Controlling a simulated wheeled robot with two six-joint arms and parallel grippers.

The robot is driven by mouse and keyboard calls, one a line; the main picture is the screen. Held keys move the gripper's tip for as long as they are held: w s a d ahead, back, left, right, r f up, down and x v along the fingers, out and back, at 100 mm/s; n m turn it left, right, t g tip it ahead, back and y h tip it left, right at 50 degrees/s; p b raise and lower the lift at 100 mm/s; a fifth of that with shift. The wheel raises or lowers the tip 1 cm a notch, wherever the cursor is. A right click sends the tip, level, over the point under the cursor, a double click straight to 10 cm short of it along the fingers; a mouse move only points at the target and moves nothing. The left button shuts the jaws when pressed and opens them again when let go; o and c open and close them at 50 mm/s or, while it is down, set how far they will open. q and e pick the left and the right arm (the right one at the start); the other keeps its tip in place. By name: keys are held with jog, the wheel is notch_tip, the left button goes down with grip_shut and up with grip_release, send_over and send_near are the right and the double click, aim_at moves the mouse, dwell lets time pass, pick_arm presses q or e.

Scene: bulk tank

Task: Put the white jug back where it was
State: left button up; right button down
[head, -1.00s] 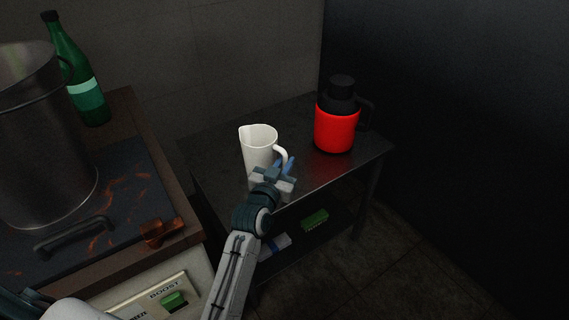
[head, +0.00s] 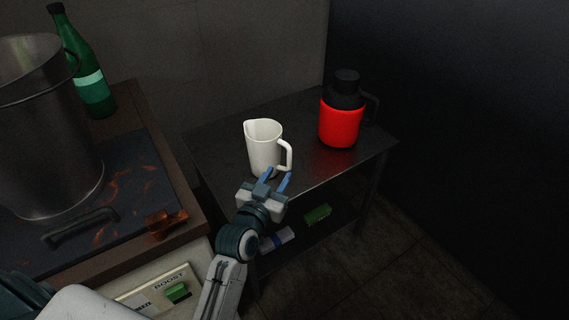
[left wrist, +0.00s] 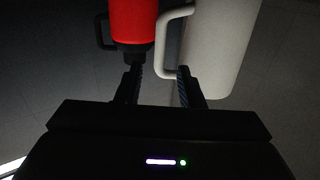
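The white jug (head: 263,146) stands upright on the dark side table (head: 219,160), near its front edge, with its handle to the right. My left gripper (head: 276,181) is just in front of the jug, below the handle, with its blue fingers apart and nothing held. In the left wrist view the jug (left wrist: 222,50) is at upper right, and its handle lies beyond the gap between the open fingers (left wrist: 158,82). Whether a finger touches the handle I cannot tell. My right gripper is not in view.
A red and black flask (head: 341,124) stands right of the jug. A lower shelf holds a green item (head: 318,213) and a white-blue item (head: 277,239). At left, a counter holds a large metal pot (head: 45,130), a green bottle (head: 88,75) and a brown object (head: 166,223).

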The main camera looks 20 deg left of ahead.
pick_arm(q)
jog(key=shift+s+a, duration=0.15)
jog(key=shift+s, duration=1.8)
